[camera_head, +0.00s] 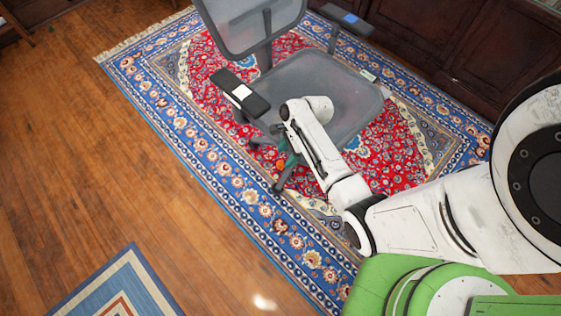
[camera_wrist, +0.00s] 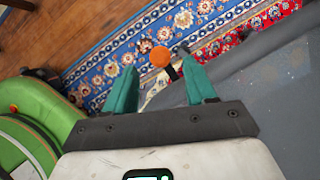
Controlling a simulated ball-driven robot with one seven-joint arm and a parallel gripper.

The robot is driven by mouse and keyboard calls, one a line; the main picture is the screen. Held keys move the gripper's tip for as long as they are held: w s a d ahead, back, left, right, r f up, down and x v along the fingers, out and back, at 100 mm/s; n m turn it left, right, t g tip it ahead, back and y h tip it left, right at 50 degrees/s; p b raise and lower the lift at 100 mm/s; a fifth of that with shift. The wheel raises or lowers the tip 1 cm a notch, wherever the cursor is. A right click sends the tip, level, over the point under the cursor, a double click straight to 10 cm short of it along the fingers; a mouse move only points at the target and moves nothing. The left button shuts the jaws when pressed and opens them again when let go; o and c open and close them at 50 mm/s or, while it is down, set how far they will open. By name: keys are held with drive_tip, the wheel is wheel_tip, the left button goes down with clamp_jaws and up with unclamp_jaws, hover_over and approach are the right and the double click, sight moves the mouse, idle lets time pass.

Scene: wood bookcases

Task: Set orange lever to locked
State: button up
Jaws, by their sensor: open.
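The orange lever (camera_wrist: 160,57) shows in the wrist view as a round orange knob on a short black stem, next to the grey chair seat (camera_wrist: 262,95). In the head view a small orange spot (camera_head: 280,165) shows below the near side of the office chair (camera_head: 310,85). My gripper (camera_wrist: 156,61) has teal fingers, spread apart and empty. In the head view my arm hides part of the seat and most of my gripper.
The chair's grey armrest with a black pad (camera_head: 240,92) stands to the left of my wrist. The chair is on a red and blue patterned rug (camera_head: 215,165). Dark wood cabinets (camera_head: 440,45) are behind it. Bare wooden floor (camera_head: 90,130) lies to the left.

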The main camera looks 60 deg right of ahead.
sight(282, 162)
drive_tip(key=shift+b+x, duration=0.5)
drive_tip(key=shift+x, duration=1.75)
clamp_jaws()
